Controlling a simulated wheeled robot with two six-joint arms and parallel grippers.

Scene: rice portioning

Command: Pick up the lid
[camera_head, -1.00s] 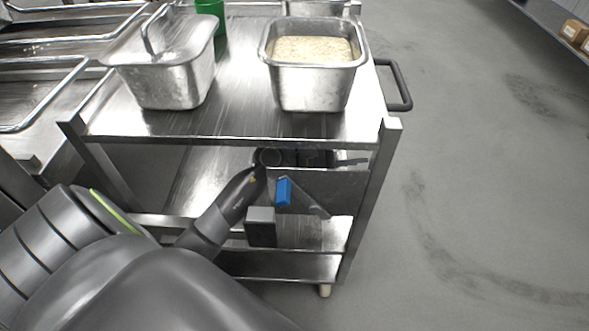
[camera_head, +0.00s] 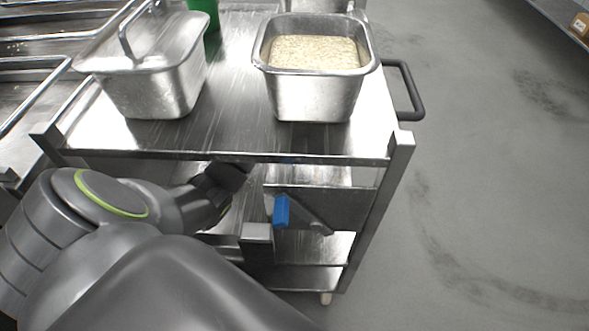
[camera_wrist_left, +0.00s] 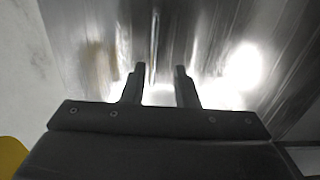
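The metal lid (camera_head: 143,45) with its upright loop handle (camera_head: 127,37) sits on the left metal container (camera_head: 166,88) on the cart's top shelf. My left arm reaches in from the left in the head view. Its wrist is below and in front of the top shelf's front edge, well below the lid, and the fingertips cannot be made out there. In the left wrist view, my left gripper (camera_wrist_left: 160,72) has its two fingers apart with nothing between them, against blurred, shiny metal. My right gripper is not in view.
An open metal container (camera_head: 314,99) of rice stands to the right on the cart's top shelf (camera_head: 232,95). A green object (camera_head: 205,10) is behind the lidded container. A blue-handled item (camera_head: 281,211) is at the cart's front. Grey floor is clear to the right.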

